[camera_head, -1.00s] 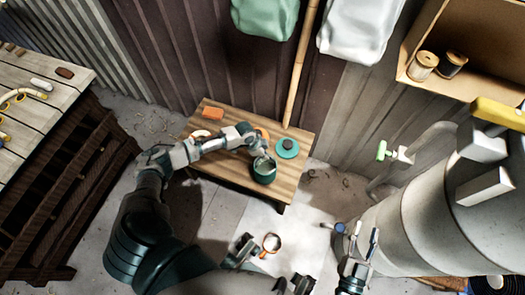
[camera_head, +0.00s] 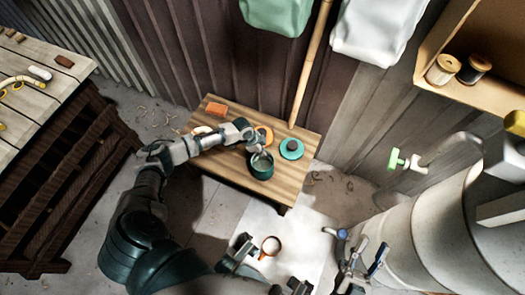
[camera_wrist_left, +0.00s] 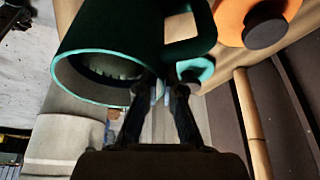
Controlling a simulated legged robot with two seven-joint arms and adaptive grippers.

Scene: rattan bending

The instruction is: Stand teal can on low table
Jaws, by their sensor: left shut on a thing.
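The teal can (camera_head: 261,168) is upright at the front of the wooden low table (camera_head: 230,172), with its open mouth up. I cannot tell whether its base touches the tabletop. My left gripper (camera_head: 258,153) is shut on the can's rim. In the left wrist view, the can (camera_wrist_left: 115,45) shows its teal rim and dark inside close up, with a dark loop beside it; my left fingertips (camera_wrist_left: 158,95) are at the rim. My right gripper (camera_head: 371,251) is open and empty, low at the right, away from the table.
A teal lid (camera_head: 291,149) with a dark knob, an orange disc (camera_head: 265,132) and an orange block (camera_head: 217,109) lie on the low table. A large pale tank (camera_head: 440,225) stands at right, a workbench (camera_head: 45,75) at left.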

